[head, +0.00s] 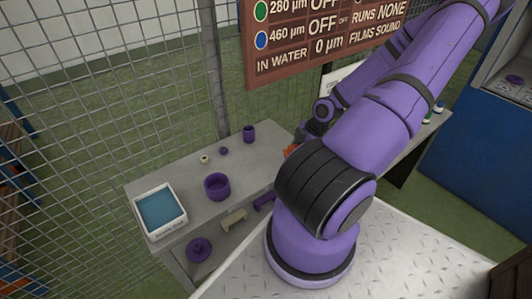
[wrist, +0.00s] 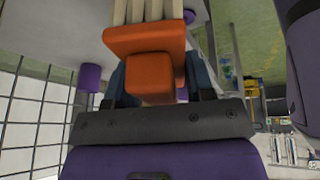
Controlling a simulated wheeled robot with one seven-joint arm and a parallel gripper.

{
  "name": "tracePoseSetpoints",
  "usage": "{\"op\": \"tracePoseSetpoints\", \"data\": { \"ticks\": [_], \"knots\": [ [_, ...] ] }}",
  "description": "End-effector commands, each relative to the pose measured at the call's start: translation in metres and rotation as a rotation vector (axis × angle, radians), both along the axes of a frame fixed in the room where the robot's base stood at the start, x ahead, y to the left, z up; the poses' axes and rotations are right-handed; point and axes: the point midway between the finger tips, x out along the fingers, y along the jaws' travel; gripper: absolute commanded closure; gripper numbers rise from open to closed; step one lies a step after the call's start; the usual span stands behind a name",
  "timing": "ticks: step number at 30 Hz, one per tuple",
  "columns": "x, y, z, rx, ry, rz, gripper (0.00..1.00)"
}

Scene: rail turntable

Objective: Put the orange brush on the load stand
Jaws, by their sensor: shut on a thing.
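The orange brush (wrist: 150,68) fills the upper middle of the wrist view, with an orange block-shaped body and pale bristles at the top edge. My gripper (wrist: 152,92) is shut on it, one dark finger on each side of the orange part. In the head view only a small orange piece of the brush (head: 291,150) shows beside my arm; the rest is hidden behind the arm. My gripper (head: 308,140) is partly hidden there too, above the right part of the grey table. I cannot tell which thing is the load stand.
The grey table (head: 180,170) holds a white tray with a blue inside (head: 160,210), a purple cup (head: 216,186), a purple cylinder (head: 249,133) and small parts. A purple knobbed disc (head: 199,249) and a beige piece (head: 233,220) lie nearer. A mesh fence (head: 110,110) stands behind.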

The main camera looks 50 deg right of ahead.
Motion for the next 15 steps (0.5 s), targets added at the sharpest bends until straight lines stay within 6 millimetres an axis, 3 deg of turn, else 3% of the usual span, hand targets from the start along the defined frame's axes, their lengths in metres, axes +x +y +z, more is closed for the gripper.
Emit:
{"op": "tracePoseSetpoints", "data": {
  "ticks": [15],
  "knots": [
    [0.08, 0.029, -0.008, -0.001, 0.0, 0.004, 0.7]
  ]
}}
